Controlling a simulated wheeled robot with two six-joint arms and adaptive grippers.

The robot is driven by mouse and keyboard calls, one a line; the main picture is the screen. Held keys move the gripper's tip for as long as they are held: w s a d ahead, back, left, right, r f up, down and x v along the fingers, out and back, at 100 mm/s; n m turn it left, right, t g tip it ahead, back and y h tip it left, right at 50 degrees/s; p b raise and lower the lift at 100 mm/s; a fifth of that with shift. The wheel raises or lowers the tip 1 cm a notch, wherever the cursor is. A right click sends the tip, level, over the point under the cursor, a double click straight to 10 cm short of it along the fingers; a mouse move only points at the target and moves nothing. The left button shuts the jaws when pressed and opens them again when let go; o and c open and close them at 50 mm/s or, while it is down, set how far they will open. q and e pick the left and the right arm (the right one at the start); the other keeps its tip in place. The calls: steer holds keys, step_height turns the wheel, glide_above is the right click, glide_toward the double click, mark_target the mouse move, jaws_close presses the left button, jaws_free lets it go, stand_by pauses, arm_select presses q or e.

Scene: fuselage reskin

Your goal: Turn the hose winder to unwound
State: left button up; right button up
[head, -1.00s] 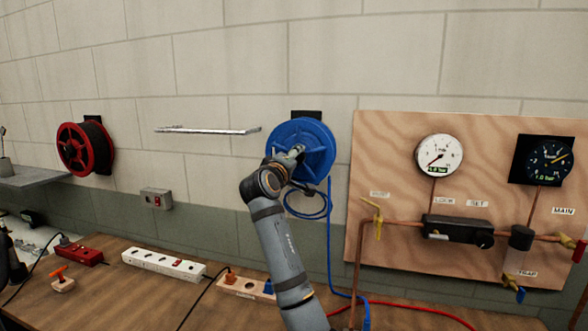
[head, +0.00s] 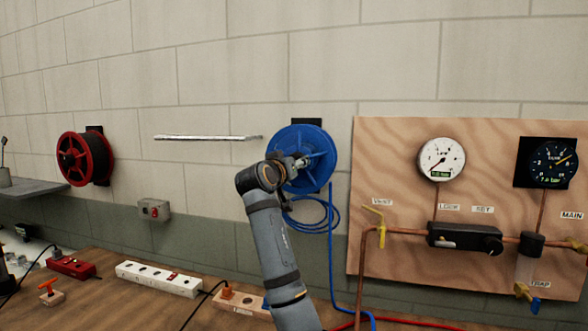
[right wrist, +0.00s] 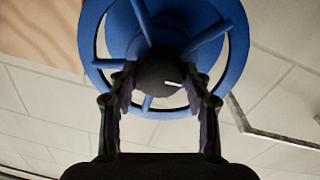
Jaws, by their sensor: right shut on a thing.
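The hose winder (head: 318,150) is a blue spoked reel on the wall. Blue hose (head: 312,215) hangs in several loose loops below it, and one length runs down to the bench. My right gripper (head: 302,162) is at the front of the reel. In the right wrist view the reel (right wrist: 237,55) fills the top, and my right gripper (right wrist: 160,92) has its fingers on both sides of a dark round knob (right wrist: 158,72) with a white mark, shut on it. The gripper hides part of the reel's face in the head view. My left gripper is not in view.
A red reel (head: 86,158) hangs at the left, with a thin metal shelf (head: 205,137) between the reels. A wooden panel (head: 400,140) with gauges, pipes and valves stands close at the right. Power strips (head: 158,278) lie on the bench below.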

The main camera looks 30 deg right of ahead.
steer(key=shift+f+m, duration=0.3)
steer(key=shift+m, duration=0.3)
steer(key=o, duration=1.1)
steer(key=shift+r, duration=0.2)
steer(key=shift+o, duration=0.2)
steer(key=v, duration=1.2)
